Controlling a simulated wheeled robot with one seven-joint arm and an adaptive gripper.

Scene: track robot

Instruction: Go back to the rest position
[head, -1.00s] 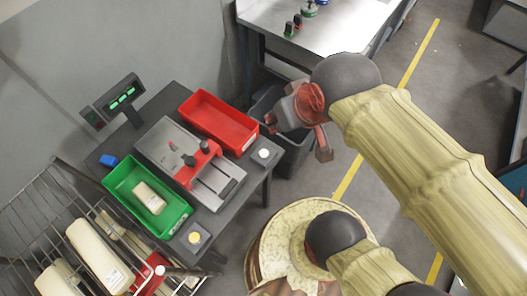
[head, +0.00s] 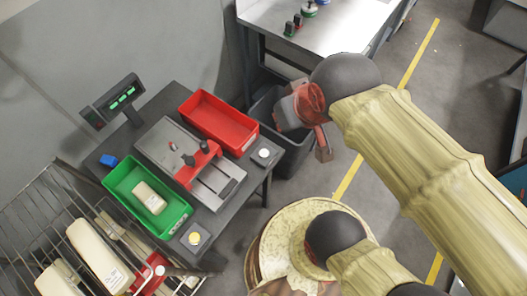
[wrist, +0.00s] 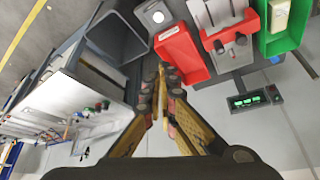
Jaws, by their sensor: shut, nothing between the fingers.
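My gripper (wrist: 164,88) shows in the wrist view with its two fingers together, shut and empty. In the head view my gripper (head: 300,108) is partly hidden by its own wrist and hangs in the air by the dark bin, right of the red crate (head: 220,123). The red crate also shows in the wrist view (wrist: 181,57), beyond the fingertips. My gripper appears apart from every object.
A green crate (head: 122,184) holds a pale block (head: 149,197). A grey-and-red device (head: 165,141) stands between the crates on the dark table. A display (head: 121,96) stands behind. A dark bin (head: 296,158) is below my gripper. A steel table (head: 330,25) is at the back.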

